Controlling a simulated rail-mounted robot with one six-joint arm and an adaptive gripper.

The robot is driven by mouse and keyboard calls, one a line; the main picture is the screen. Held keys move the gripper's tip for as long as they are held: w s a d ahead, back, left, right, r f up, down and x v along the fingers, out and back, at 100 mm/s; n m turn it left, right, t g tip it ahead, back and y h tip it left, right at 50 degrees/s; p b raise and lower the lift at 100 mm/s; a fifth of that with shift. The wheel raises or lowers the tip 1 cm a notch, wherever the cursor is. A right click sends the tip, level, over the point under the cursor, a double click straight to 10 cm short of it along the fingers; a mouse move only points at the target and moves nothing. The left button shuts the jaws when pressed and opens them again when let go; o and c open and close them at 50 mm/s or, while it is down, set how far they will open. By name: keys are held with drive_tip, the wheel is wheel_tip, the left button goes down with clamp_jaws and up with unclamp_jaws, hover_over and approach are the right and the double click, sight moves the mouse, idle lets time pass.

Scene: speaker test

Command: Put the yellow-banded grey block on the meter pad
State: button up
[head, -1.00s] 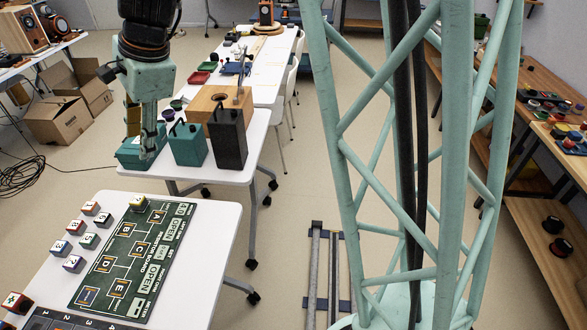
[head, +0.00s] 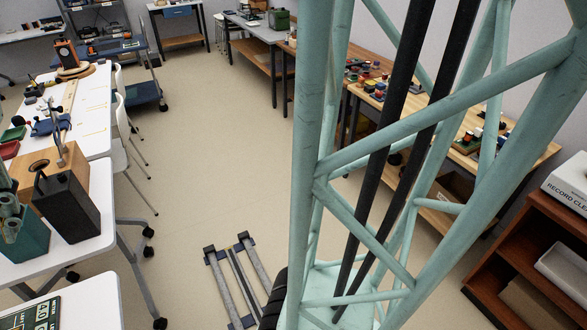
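I cannot make out the yellow-banded grey block or the meter pad in the head view. Only a corner of the dark green printed board (head: 32,314) shows, on a white table (head: 62,290) at the bottom left. The rest of that board is outside the picture. My gripper is out of view, so its state does not show. My own teal lattice column fills much of the middle and right.
A black box (head: 66,208), a wooden box (head: 40,167) and a teal container (head: 22,240) stand on a white table at left. Floor rails (head: 236,280) lie beside my column. Wooden benches (head: 515,160) and a brown shelf (head: 535,225) line the right. Open floor (head: 215,170) lies centre-left.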

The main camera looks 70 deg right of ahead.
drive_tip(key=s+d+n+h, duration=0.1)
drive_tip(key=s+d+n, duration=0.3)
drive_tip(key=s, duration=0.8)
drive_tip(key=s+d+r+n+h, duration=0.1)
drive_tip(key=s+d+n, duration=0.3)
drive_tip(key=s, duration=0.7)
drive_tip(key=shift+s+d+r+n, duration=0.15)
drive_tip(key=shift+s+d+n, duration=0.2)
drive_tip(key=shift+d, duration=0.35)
